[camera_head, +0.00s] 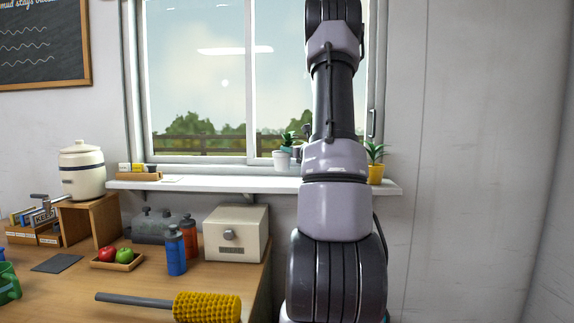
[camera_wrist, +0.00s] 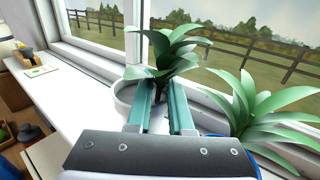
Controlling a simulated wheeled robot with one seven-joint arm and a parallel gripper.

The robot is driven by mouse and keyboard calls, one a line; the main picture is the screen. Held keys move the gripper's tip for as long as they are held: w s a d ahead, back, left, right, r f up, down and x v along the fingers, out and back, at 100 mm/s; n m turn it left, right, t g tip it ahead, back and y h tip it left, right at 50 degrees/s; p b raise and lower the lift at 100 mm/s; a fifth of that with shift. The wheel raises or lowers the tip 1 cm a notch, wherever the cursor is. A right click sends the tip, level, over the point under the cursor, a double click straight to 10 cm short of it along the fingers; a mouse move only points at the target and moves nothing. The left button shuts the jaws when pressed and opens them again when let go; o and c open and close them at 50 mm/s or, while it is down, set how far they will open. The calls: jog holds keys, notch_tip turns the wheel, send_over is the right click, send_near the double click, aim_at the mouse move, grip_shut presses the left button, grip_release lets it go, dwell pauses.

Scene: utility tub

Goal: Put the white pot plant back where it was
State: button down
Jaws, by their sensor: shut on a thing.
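The white pot plant (camera_head: 280,160) is at the window, over the white sill (camera_head: 215,184), just left of my arm in the head view. In the wrist view its white pot (camera_wrist: 124,97) and green leaves (camera_wrist: 170,50) are in front of my gripper (camera_wrist: 160,105). The two teal fingers are on either side of the plant's stem, shut on the plant. The pot looks upright. I cannot tell whether its base touches the sill.
A second leafy plant (camera_wrist: 262,115) in a blue pot stands close to the right in the wrist view. A yellow-potted plant (camera_head: 376,172) is at the sill's right end. A small box tray (camera_head: 138,172) is at its left. The sill between tray and white pot is mostly clear.

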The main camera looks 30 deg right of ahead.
aim_at(289, 160)
jog(key=shift+f, duration=2.1)
jog(key=shift+s, duration=0.1)
jog(key=c, duration=0.8)
grip_release()
jog(key=shift+f, duration=0.15)
